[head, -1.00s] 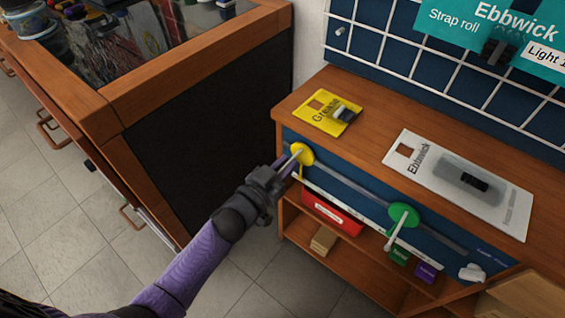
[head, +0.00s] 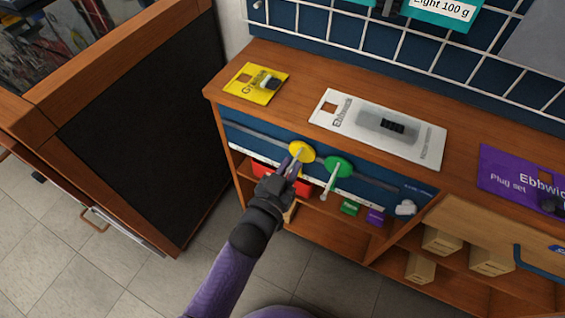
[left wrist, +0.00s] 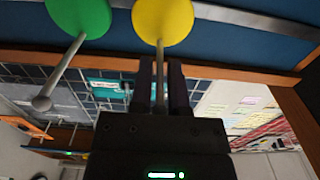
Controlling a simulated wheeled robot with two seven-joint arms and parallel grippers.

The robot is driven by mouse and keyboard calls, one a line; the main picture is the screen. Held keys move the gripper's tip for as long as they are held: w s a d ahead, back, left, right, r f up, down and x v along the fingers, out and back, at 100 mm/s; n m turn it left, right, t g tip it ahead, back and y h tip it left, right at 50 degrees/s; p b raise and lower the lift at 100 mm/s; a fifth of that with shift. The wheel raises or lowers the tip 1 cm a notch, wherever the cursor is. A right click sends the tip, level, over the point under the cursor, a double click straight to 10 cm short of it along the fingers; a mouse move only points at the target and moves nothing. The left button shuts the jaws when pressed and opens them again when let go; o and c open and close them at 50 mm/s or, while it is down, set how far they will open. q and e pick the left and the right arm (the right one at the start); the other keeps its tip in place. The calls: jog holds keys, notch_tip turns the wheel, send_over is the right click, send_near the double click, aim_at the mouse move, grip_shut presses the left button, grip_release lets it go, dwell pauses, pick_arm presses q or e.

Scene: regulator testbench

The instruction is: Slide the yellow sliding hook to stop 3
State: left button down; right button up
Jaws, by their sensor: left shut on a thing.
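The yellow sliding hook (head: 302,152) sits on the rail along the front of the wooden bench, just left of the green hook (head: 338,167). My left gripper (head: 290,170) is shut on the yellow hook's peg, with the purple fingers on either side of it. In the left wrist view the yellow disc (left wrist: 162,20) is right above the fingers (left wrist: 160,85), and the green disc (left wrist: 80,15) is beside it with a narrow gap. The stop numbers are too small to read or hidden. My right gripper is not in view.
The rail (head: 250,130) is bare left of the yellow hook. A red bin (head: 262,177) and small green (head: 350,207) and purple (head: 376,217) packs lie below. Packages lie on the bench top.

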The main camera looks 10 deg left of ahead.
pick_arm(q)
jog(key=c, duration=0.6)
grip_release()
jog(key=p+v, duration=0.3)
jog(key=v, duration=0.7)
jog(key=shift+p, duration=0.3)
